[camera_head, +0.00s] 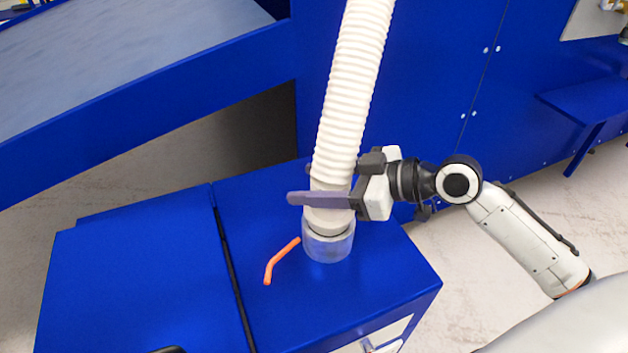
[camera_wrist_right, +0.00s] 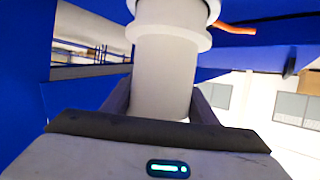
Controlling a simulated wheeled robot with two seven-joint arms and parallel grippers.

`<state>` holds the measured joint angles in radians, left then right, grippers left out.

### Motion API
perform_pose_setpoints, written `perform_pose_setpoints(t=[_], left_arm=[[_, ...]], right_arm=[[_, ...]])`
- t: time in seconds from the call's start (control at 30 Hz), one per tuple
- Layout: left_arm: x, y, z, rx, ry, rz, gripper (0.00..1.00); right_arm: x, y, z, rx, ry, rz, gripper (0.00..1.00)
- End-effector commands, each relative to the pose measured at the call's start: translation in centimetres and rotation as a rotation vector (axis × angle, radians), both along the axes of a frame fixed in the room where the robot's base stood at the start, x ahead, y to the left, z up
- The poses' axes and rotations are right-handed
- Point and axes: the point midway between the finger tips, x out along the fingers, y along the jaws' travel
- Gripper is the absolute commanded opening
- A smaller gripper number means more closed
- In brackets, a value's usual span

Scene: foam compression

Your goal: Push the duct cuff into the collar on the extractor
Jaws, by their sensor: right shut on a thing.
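The ribbed cream duct hose (camera_head: 350,90) comes down from the top and ends in a smooth pale duct cuff (camera_head: 328,218). The cuff stands nearly upright over the grey, clear-looking collar (camera_head: 328,247) on the blue extractor top. Its lower end meets the collar's mouth; I cannot tell how deep it sits. My right gripper (camera_head: 320,198) is shut around the cuff from the right, just above the collar. In the right wrist view the cuff (camera_wrist_right: 165,75) stands between the two fingers, with a raised ring (camera_wrist_right: 170,36) further along it. My left gripper is not clearly seen.
An orange bent lever (camera_head: 280,260) sits beside the collar on the left. The extractor's blue top (camera_head: 150,275) is otherwise clear, with a dark seam left of the lever. Blue panels (camera_head: 430,70) stand behind, and a blue-sided conveyor or chute (camera_head: 150,100) is at the upper left.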

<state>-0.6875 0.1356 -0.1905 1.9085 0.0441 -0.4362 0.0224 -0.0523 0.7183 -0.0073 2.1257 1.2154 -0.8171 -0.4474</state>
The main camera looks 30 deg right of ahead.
Motion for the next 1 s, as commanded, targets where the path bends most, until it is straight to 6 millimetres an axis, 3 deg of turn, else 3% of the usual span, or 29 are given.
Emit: perform_pose_setpoints(t=[1.0], left_arm=[[0.0,0.0,-0.8,-0.003,-0.011,0.000,0.31]], right_arm=[[-0.1,0.1,-2.1,0.000,0.006,0.002,0.26]])
